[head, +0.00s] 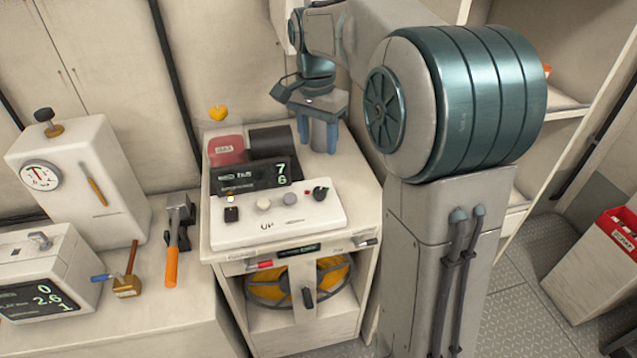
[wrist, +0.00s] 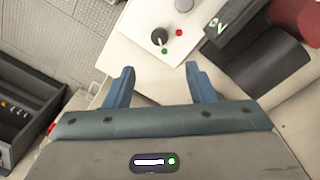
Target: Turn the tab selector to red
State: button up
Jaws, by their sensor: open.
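The tab selector is a small black knob (head: 320,193) at the right end of the white control panel (head: 275,232). A red dot and a green dot lie beside it. In the wrist view the knob (wrist: 159,37) shows near the top centre, with the red dot (wrist: 179,32) to its right and the green dot (wrist: 164,51) just below. Its pale pointer mark seems to face the green dot. My gripper (head: 318,142) is open and empty, apart from the knob, behind it in the head view. Its blue fingers (wrist: 156,82) also show in the wrist view.
A dark display box (head: 240,180) reading 7 and 6 stands behind the panel, with a red container (head: 226,150) at its back left. Other panel controls include a black button (head: 231,214) and pale round knobs. A hammer (head: 176,230) lies on the left counter.

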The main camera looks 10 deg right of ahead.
aim_at(320, 190)
jog(key=f, duration=0.6)
jog(key=f+p, duration=0.1)
jog(key=f, duration=0.6)
jog(key=shift+s+d+f, duration=0.15)
jog(key=shift+s, duration=0.05)
jog(key=c, duration=1)
